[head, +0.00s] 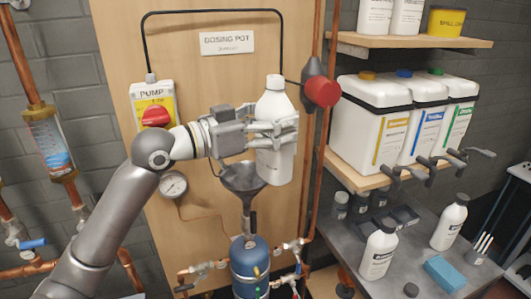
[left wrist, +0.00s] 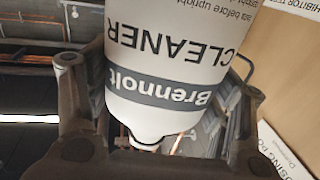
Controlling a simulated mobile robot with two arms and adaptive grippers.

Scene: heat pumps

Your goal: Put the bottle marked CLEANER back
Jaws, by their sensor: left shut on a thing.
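The white bottle marked CLEANER (head: 275,98) is held upright in front of the wooden board, its neck at the top. My left gripper (head: 277,132) is shut around its middle. In the left wrist view the bottle (left wrist: 165,70) fills the space between the fingers, with CLEANER and Brennolt printed upside down in that picture. The black funnel (head: 243,178) is just below and left of the bottle; the bottle looks clear of it. My right gripper is in neither view.
Two similar white bottles (head: 379,250) (head: 449,222) stand on the grey bench (head: 345,262). A blue sponge (head: 444,273) and a small dark cap (head: 411,290) lie there too. A copper pipe with a red knob (head: 322,91) is close right of the bottle. White canisters (head: 372,120) fill the shelf.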

